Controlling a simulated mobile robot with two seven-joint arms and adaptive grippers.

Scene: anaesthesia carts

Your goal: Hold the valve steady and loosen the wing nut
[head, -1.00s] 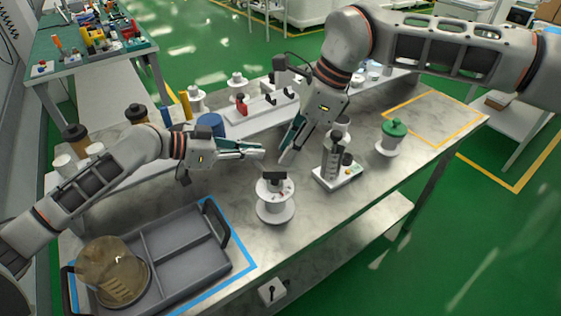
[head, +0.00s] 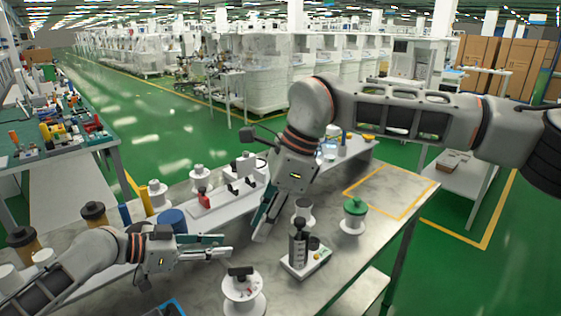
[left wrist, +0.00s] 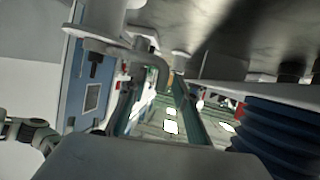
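A white flanged, spool-shaped piece (head: 243,295) stands upright near the bench's front edge in the head view, and I take it for the valve. A black bar-shaped piece (head: 241,272) on its top looks like the wing nut. My left gripper (head: 228,246) is open and empty, above and just left of this piece, not touching it. My right gripper (head: 261,232) points down over the bench, open and empty, behind the piece and apart from it. In the left wrist view the left fingers (left wrist: 165,105) are spread with nothing clear between them.
A small white base with a dark cylinder (head: 298,247) stands right of the valve. A green-topped white jar (head: 354,212) is farther right. A blue cylinder (head: 172,221) and amber, black-capped containers (head: 95,219) stand behind my left arm. The yellow-outlined area (head: 390,190) is bare.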

